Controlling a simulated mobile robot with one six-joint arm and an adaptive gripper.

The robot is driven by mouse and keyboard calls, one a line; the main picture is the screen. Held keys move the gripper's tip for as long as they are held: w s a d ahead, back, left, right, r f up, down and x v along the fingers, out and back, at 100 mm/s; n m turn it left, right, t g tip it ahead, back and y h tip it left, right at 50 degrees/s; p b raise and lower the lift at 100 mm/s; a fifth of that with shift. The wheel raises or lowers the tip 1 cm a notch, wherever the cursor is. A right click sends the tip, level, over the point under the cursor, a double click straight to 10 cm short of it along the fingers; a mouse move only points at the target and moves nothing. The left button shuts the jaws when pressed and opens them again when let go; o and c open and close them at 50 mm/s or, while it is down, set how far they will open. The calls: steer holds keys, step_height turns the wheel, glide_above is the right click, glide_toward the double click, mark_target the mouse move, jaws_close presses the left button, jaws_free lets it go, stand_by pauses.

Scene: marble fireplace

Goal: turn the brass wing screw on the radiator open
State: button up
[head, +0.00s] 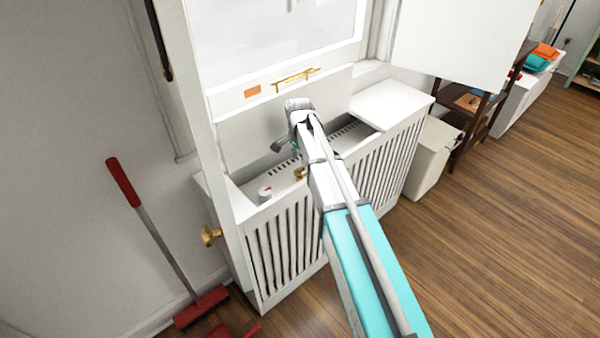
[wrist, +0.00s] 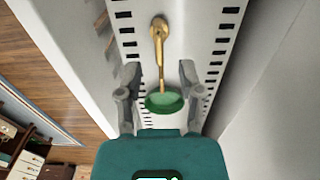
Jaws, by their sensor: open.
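The white radiator cover (head: 290,240) stands below the window with part of its top open. Inside it in the wrist view is a brass fitting (wrist: 159,28) with a thin brass stem running to a green round disc (wrist: 165,101). The brass also shows in the head view (head: 299,173). I cannot make out wings on it. My gripper (wrist: 160,67) is open, its two grey fingers on either side of the stem and disc. Any contact with the disc is unclear. In the head view my gripper (head: 284,144) is over the opening, partly hidden by my arm.
A white cap with a red mark (head: 264,193) is left inside the opening. A white lid panel (head: 390,104) covers the right part. The raised window sash (head: 285,88) is close behind. A red broom (head: 160,236) leans at left; open wood floor (head: 510,190) lies at right.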

mark_target(299, 171)
steer(key=shift+f+b, duration=2)
steer(key=shift+f, duration=0.35)
jaws_close()
